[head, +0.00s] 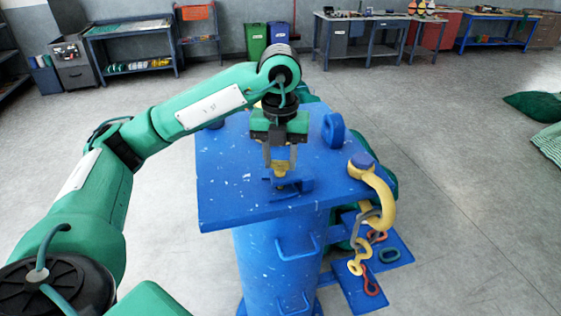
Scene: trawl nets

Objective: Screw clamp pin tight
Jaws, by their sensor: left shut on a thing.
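A blue stand (232,189) with a flat, chipped top is in front of me in the head view. My left gripper (280,166) points down over the top and is shut on the yellow clamp pin (280,170). The pin's lower end meets a small blue clamp (294,188) on the stand top. The fingers partly hide the pin, and I cannot tell how deep it sits. My right gripper is not in view.
A yellow hook (381,200) hangs at the stand's right edge, with chain links (363,255) below it on a blue lower plate (397,246). A blue ring lug (334,130) stands at the back right. Workbenches line the far wall. The floor around is mostly clear.

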